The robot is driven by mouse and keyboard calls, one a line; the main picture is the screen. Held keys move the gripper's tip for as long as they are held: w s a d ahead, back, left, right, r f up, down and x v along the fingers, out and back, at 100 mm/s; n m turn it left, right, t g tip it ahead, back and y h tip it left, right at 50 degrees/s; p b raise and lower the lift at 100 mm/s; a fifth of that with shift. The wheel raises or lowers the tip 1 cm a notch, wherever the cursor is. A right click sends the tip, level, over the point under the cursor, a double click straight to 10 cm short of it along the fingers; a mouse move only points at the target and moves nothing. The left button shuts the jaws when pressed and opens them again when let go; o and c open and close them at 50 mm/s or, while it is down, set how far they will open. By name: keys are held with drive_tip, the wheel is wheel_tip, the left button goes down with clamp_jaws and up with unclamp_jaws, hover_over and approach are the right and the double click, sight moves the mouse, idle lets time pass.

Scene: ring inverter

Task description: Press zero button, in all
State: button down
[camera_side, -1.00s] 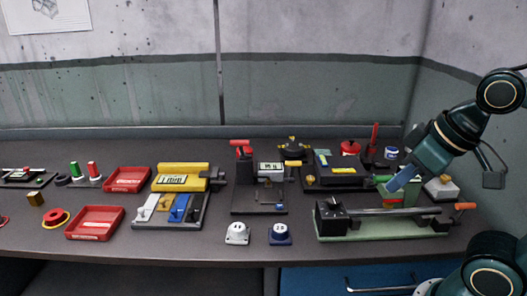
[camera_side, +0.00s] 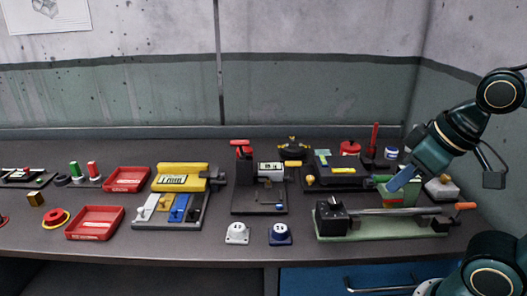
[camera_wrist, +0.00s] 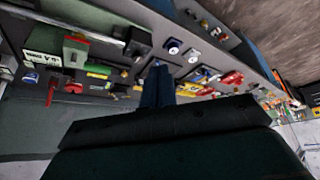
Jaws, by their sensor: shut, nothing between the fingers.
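A yellow device (camera_side: 182,172) with a small digital display (camera_side: 171,181) stands left of centre in the side view. I cannot tell which part is the zero button, and the readings are too small to read. My gripper (camera_side: 396,186) is shut and empty, at the right above the green-based fixture, away from both displays. Its blue fingers (camera_wrist: 158,88) show in the wrist view.
A green-based fixture (camera_side: 383,228) with an orange-tipped rod lies below my gripper. Two small sockets, white (camera_side: 237,233) and blue (camera_side: 280,234), sit at the front edge. Red trays (camera_side: 95,222) stand at the left. Several dark devices and red items crowd the back right.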

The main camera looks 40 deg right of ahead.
drive_tip(key=shift+w, duration=0.1)
drive_tip(key=m+t+h, duration=0.1)
drive_tip(key=m+t, duration=0.2)
drive_tip(key=m, duration=0.8)
hover_over(279, 207)
wheel_tip(279, 207, down, 13)
drive_tip(key=shift+s, duration=0.4)
drive_tip(key=shift+d, duration=0.1)
drive_tip(key=shift+f, duration=4.35)
